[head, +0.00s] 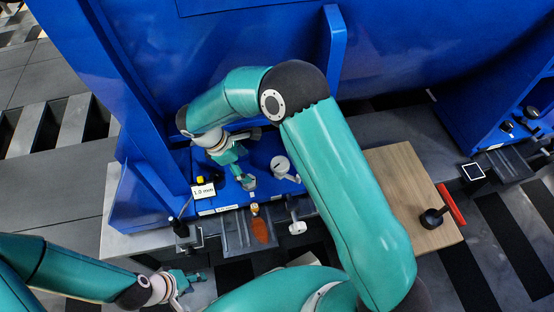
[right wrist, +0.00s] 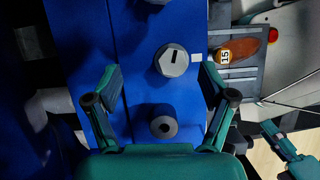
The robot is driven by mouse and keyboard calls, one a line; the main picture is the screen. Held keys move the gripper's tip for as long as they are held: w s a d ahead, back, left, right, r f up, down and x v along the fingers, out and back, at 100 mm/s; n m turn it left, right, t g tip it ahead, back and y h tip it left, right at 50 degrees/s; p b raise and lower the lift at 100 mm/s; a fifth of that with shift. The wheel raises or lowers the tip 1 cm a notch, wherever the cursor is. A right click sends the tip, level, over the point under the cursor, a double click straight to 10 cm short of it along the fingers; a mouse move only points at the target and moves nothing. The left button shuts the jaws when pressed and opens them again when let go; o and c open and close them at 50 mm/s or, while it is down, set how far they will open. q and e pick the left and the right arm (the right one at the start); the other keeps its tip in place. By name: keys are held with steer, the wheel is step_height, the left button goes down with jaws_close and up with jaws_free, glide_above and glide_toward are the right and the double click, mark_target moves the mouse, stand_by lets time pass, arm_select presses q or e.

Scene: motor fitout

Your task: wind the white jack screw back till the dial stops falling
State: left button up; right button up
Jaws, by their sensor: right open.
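In the head view my right gripper (head: 240,176) is over the blue bench, reaching down from the large teal arm. In the right wrist view the right gripper (right wrist: 160,95) is open and empty. A grey hexagonal head with a dark slot (right wrist: 172,60) lies ahead between its fingers, and a round grey knob with a dark centre (right wrist: 163,127) is nearer the palm. Neither is gripped. A whitish round fitting (head: 280,165) stands right of that gripper; I cannot tell whether it is the jack screw. No dial face is readable. My left gripper (head: 190,277) is low at left, its opening unclear.
A "1.0 mm" sign (head: 203,191) stands at the bench's left. A brown oval tag (head: 259,230) lies on a grey tray at the front; it reads "15" in the wrist view. A wooden board (head: 400,180) with a black knob (head: 432,218) and red bar is at right.

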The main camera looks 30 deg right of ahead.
mark_target(279, 164)
steer(key=s+d, duration=0.1)
steer(key=d, duration=0.2)
steer(key=s+d+b, duration=0.1)
steer(key=d, duration=0.2)
steer(key=s+d+b, duration=0.1)
steer(key=d, duration=0.1)
steer(key=shift+d+f, duration=0.1)
steer(key=shift+d, duration=0.3)
steer(key=shift+d+f+b, duration=0.1)
steer(key=shift+f+b, duration=0.25)
steer(key=shift+f, duration=0.15)
steer(key=c, duration=1.2)
steer(key=shift+o, duration=0.2)
steer(key=shift+n, duration=0.3)
steer(key=shift+s+r+n+t+p, duration=0.1)
steer(key=shift+n+t+p, duration=0.4)
steer(key=shift+n, duration=0.7)
steer(key=n+t, duration=0.2)
steer(key=n, duration=0.2)
steer(key=shift+s+n, duration=0.1)
steer(key=shift+n, duration=0.3)
